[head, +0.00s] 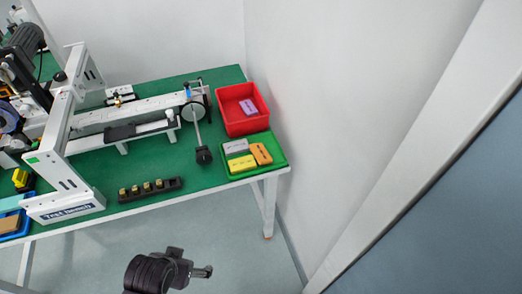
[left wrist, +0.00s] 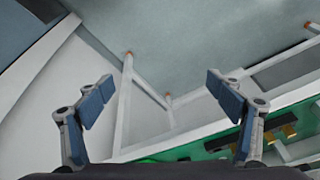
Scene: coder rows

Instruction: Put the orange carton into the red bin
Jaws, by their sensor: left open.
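The orange carton (head: 262,154) lies in the right part of a green tray (head: 276,148) near the table's right end, in the head view. A grey carton (head: 236,146) and a yellow carton (head: 241,164) lie beside it in the tray. The red bin (head: 248,128) stands just behind the tray and has a purple carton (head: 248,107) inside. My left gripper (head: 194,268) is in front of the table, apart from the cartons. In the left wrist view, its fingers (left wrist: 160,83) are spread with nothing between them. My right gripper is not in view.
A white test bench machine (head: 62,150) fills the left of the green table (head: 205,177). A black holder with several brass pieces (head: 150,190) lies near the front edge. A black-ended lever (head: 203,155) stands left of the tray. A wall rises close behind the bin.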

